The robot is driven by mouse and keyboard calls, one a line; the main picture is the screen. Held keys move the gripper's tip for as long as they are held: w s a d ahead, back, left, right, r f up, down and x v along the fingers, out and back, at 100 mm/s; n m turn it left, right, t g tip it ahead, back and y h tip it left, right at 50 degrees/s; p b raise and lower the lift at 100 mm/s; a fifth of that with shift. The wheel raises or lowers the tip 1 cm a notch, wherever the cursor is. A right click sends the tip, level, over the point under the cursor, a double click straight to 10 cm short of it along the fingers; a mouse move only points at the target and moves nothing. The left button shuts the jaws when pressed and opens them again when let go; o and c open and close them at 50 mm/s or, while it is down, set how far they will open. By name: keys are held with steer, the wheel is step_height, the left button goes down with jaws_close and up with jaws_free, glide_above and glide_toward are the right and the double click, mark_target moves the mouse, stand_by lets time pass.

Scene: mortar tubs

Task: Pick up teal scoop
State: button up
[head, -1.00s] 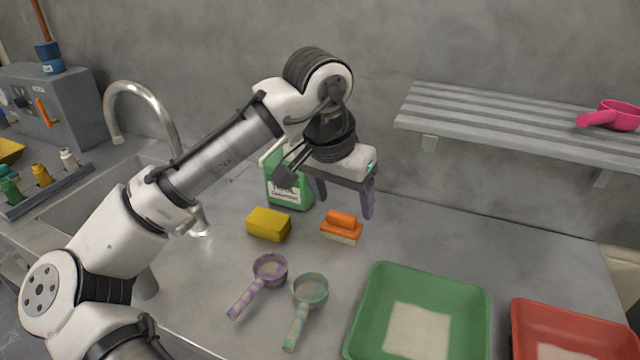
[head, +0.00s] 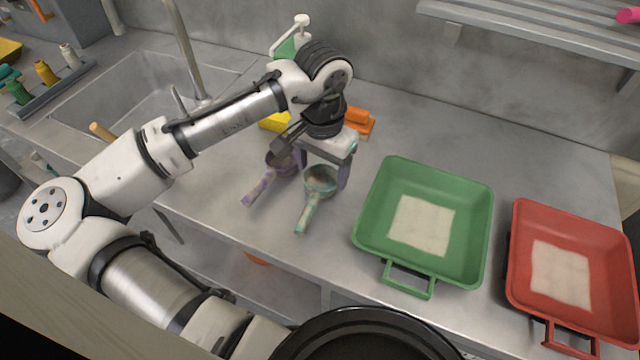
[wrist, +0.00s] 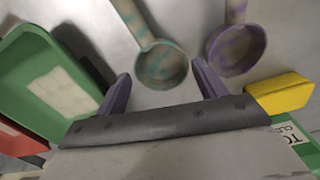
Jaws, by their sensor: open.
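The teal scoop (head: 321,181) lies on the steel counter, its mottled teal and tan handle pointing to the front edge. In the wrist view its bowl (wrist: 162,66) shows between the two purple fingers, a little beyond their tips. My gripper (head: 323,172) is open and empty, above the bowl end of the teal scoop. In the wrist view the gripper (wrist: 160,85) has its fingers wide apart. A purple scoop (head: 262,188) lies just left of the teal one, close to the left finger in the head view; it also shows in the wrist view (wrist: 236,50).
A green tub (head: 475,215) stands to the right of the scoops, a red tub (head: 610,235) beyond it. A yellow sponge (wrist: 282,94), an orange-handled brush (head: 358,117) and a green bottle (head: 290,48) are behind my gripper. The sink (head: 120,110) is at left.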

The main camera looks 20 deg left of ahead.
mark_target(320, 179)
steer(key=shift+s+a+f, duration=0.1)
steer(key=shift+s+f, duration=0.05)
steer(key=shift+f, duration=1.55)
steer(key=c, duration=0.8)
steer(key=shift+r, duration=0.15)
